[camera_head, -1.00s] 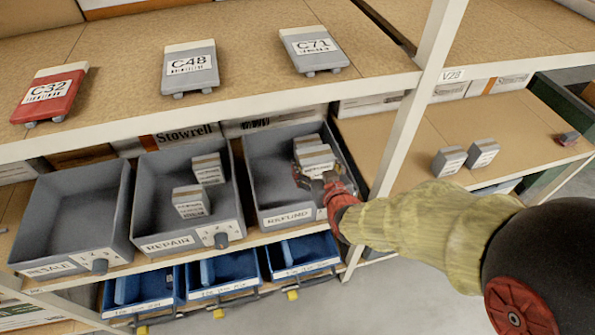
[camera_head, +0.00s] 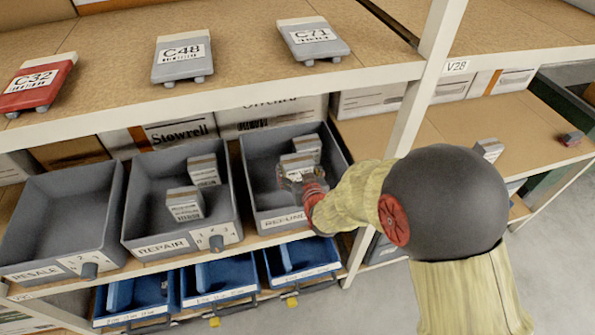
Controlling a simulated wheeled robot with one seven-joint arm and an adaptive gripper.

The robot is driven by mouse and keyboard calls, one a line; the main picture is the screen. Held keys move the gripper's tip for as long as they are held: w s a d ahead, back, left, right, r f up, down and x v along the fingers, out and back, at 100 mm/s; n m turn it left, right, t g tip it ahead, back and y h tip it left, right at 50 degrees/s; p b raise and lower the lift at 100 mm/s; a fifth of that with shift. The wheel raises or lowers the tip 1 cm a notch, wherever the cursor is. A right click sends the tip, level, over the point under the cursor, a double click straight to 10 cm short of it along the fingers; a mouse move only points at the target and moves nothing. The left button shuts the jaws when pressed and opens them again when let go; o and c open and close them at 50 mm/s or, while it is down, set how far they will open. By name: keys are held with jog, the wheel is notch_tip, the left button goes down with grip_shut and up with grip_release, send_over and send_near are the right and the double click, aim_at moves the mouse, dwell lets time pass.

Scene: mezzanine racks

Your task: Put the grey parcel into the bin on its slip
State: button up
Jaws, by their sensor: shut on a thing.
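My gripper (camera_head: 296,180) is shut on a grey parcel (camera_head: 297,162) with a pale top and a white label. It holds the parcel within the outline of the grey REFUND bin (camera_head: 342,160). I cannot tell whether the parcel touches the bin floor. Another grey parcel (camera_head: 307,147) is in that bin, just behind the held one. The REPAIR bin (camera_head: 135,195) holds two similar parcels, one in front (camera_head: 184,205) and one behind (camera_head: 204,170). The RESALE bin (camera_head: 60,215) is empty. The print on the held parcel's slip is too small to read.
A grey parcel (camera_head: 489,149) stands on the right shelf beside a small dark red object (camera_head: 571,139); my arm hides part of that shelf. Blue bins (camera_head: 218,280) sit below. The upper shelf holds C32 (camera_head: 38,86), C48 (camera_head: 182,60) and C71 (camera_head: 313,41). A white post (camera_head: 402,150) stands right of REFUND.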

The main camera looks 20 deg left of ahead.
jog(key=shift+r, duration=0.25)
jog(key=shift+f, duration=0.1)
jog(key=shift+f+b, duration=0.4)
jog(key=shift+f, duration=0.2)
jog(key=o, duration=1.4)
